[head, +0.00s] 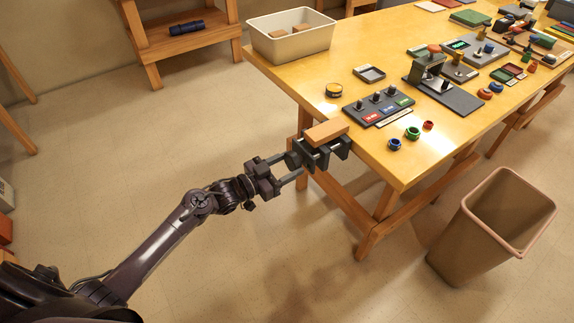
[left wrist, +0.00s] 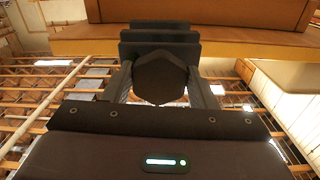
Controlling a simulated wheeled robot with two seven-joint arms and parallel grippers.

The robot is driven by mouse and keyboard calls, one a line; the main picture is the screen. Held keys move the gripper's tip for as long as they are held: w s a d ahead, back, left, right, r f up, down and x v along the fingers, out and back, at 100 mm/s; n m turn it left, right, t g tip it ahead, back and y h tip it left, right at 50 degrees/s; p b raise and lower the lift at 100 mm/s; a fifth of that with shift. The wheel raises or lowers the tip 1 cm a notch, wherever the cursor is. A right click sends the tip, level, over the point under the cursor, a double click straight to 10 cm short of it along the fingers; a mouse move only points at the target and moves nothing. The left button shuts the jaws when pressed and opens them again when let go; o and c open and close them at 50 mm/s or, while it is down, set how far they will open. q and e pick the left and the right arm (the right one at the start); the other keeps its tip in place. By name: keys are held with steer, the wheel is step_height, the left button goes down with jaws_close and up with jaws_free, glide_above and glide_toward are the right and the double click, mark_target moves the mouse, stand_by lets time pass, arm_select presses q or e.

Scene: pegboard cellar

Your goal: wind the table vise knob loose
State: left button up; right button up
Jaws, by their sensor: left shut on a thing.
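The table vise (head: 338,148) is dark grey and clamped at the left edge of the yellow table. A wooden block (head: 326,132) sits at its top. The vise's dark, faceted knob (head: 292,160) faces out from the table toward my arm. My left gripper (head: 295,165) reaches in level from the left and is shut on the knob. In the left wrist view the knob (left wrist: 160,79) lies between the two fingers, with the stepped vise body (left wrist: 160,38) behind it. My right gripper is not in view.
On the yellow table (head: 375,148), a switch panel (head: 378,107) and several coloured rings stand near the vise. A cream bin (head: 291,42) with blocks stands at the far left corner. A tan waste bin (head: 490,228) is on the floor at right. The floor around my arm is clear.

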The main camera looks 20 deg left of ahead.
arm_select(q)
steer(key=shift+n, duration=0.4)
steer(key=n+p, duration=0.3)
steer(key=n, duration=0.1)
steer(key=shift+d+r+n, duration=0.1)
steer(key=shift+r+n, duration=0.05)
steer(key=shift+n, duration=0.15)
steer(key=n+p, duration=0.2)
steer(key=n, duration=0.1)
steer(key=shift+s+n, duration=0.1)
steer(key=shift+n, duration=0.2)
steer(key=n+p, duration=0.1)
steer(key=n, duration=0.2)
steer(key=shift+d+r+n+p, duration=0.1)
steer(key=shift+n+p, duration=0.2)
steer(key=shift+p, duration=0.1)
steer(key=n+p, duration=0.2)
steer(key=n, duration=0.4)
steer(key=shift+s+r+p, duration=0.1)
steer(key=shift+r+p, duration=0.05)
steer(key=shift+p, duration=0.15)
steer(key=n+p, duration=0.1)
steer(key=n, duration=0.2)
steer(key=shift+n, duration=0.4)
steer(key=shift+n+p, duration=0.3)
steer(key=shift+n, duration=0.8)
